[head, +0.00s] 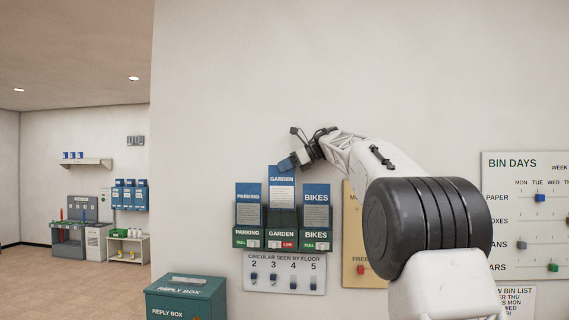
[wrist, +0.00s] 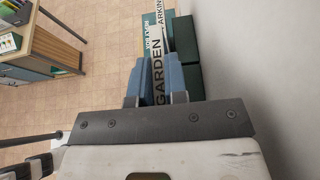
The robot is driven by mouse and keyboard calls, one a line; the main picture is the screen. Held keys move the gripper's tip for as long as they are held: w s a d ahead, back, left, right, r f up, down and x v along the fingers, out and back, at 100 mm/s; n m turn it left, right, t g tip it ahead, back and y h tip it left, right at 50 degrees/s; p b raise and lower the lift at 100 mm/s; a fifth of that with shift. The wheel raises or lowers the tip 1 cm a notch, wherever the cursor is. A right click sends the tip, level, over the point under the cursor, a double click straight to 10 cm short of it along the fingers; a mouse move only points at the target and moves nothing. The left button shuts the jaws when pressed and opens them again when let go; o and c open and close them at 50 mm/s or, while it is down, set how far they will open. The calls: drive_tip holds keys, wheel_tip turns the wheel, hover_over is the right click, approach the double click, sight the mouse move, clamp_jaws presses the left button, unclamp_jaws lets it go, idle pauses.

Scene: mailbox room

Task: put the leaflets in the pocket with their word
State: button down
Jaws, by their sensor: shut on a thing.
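My gripper (head: 289,163) is shut on the blue-topped GARDEN leaflets (head: 282,192) at their upper edge. They hang upright in line with the middle green GARDEN pocket (head: 281,234); their lower edge shows above its label, and I cannot tell whether any part is inside. In the wrist view, the word GARDEN (wrist: 158,72) shows between the blue fingers. PARKING leaflets (head: 248,205) stand in the left PARKING pocket (head: 247,233). BIKES leaflets (head: 316,207) stand in the right BIKES pocket (head: 316,234).
The pockets carry small tags: FULL on the right one, LOW on the middle one. Below hangs a floor-number board (head: 284,272) with sliders. A green reply box (head: 186,298) stands lower left. A tan board (head: 353,240) and a BIN DAYS board (head: 525,215) are to the right.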

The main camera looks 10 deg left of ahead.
drive_tip(key=shift+f, duration=0.35)
idle(0.4)
drive_tip(key=c, duration=1.1)
unclamp_jaws()
drive_tip(key=shift+v, duration=3.95)
